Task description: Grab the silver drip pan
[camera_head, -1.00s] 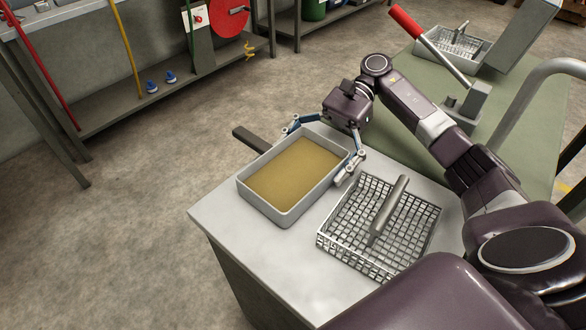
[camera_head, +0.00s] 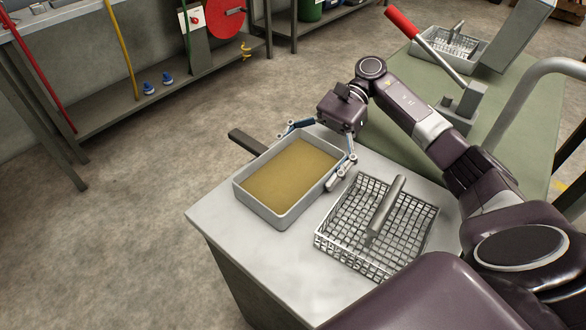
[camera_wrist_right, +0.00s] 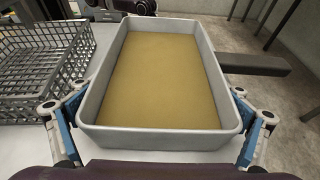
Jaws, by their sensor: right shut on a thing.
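The silver drip pan (camera_head: 258,207) is a shallow grey rectangular tray with a flat yellow-brown surface inside. It sits level at the left part of the light table and fills the middle of the right wrist view (camera_wrist_right: 160,138). My right gripper (camera_head: 310,158) reaches over the pan's far end. Its fingers are spread wide and press on two opposite outer walls, so it is shut on the pan. Whether the pan's underside touches the table is hard to tell. My left gripper is not in view.
A wire basket (camera_head: 350,236) with a grey handle stands close to the pan's right. A dark bar (camera_head: 248,142) juts out past the pan's far left side. A green-topped table (camera_head: 515,120) with a red-handled lever (camera_head: 402,22) is behind my right arm. Bare floor lies left.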

